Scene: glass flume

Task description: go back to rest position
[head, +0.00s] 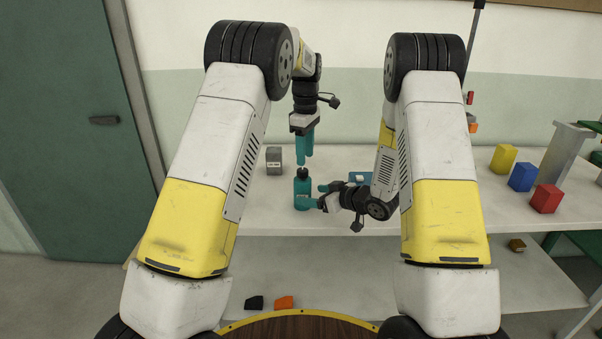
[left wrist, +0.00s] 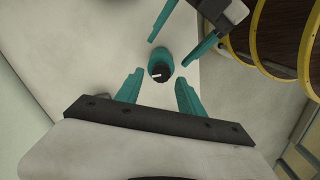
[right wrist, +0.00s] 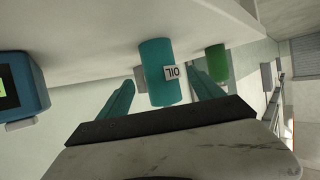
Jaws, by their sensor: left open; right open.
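A teal bottle (head: 302,194) with a dark cap (head: 303,173) stands upright on the white bench. My left gripper (head: 308,156) points down just above the cap, open and empty. In the left wrist view the cap (left wrist: 161,72) shows between its open fingers. My right gripper (head: 319,196) reaches level from the right, open, its fingertips close to the bottle's side. In the right wrist view the bottle (right wrist: 157,58) bears an OIL label and shows between the two fingers. Whether any finger touches the bottle is unclear.
A grey block (head: 274,160) stands left of the bottle. A blue device (head: 360,177) is behind my right forearm; its screen side shows in the right wrist view (right wrist: 22,88). Yellow (head: 503,158), blue (head: 523,177) and red (head: 546,199) blocks stand at the right.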

